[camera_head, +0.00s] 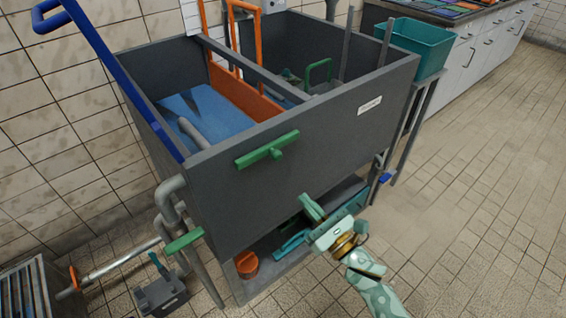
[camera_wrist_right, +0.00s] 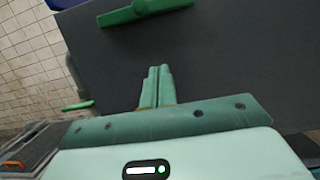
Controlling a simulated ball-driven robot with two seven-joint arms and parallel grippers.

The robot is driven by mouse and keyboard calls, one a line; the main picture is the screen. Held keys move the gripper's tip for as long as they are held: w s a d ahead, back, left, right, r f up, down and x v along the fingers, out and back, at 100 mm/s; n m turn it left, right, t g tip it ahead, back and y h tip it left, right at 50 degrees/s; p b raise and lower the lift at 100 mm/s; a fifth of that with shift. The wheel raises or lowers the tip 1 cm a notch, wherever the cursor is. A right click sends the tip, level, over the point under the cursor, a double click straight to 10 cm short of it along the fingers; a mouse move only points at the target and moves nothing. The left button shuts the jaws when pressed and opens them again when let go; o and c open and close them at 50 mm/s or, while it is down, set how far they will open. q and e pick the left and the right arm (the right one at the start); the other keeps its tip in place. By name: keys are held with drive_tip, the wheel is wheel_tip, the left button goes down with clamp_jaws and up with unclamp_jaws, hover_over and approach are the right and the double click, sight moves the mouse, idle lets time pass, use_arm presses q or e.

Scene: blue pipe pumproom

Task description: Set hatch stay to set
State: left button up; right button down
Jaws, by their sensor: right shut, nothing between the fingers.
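No part is clearly marked as the hatch stay; the small label (camera_head: 370,105) on the tank is too small to read. A green T-shaped handle (camera_head: 267,150) is mounted on the front wall of the dark grey tank (camera_head: 330,130), tilted up to the right. It also shows at the top of the right wrist view (camera_wrist_right: 143,10). A long blue lever (camera_head: 100,60) rises along the tank's left side. My right gripper (camera_head: 308,203) is shut and empty, below and right of the green handle and apart from it. My left gripper is out of view.
An orange frame (camera_head: 245,92) and a blue surface (camera_head: 205,115) lie inside the tank. Another green handle (camera_head: 184,242) sits on piping at lower left. A teal bin (camera_head: 420,48) stands at the back right. An orange knob (camera_head: 247,264) is below the tank. The right floor is clear.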

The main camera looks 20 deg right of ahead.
sight(272, 162)
drive_tip(key=shift+w, duration=0.1)
drive_tip(key=x, duration=1)
drive_tip(key=shift+r+b, duration=0.1)
drive_tip(key=shift+b, duration=0.25)
drive_tip(key=shift+r+p, duration=0.9)
drive_tip(key=shift+r, duration=0.95)
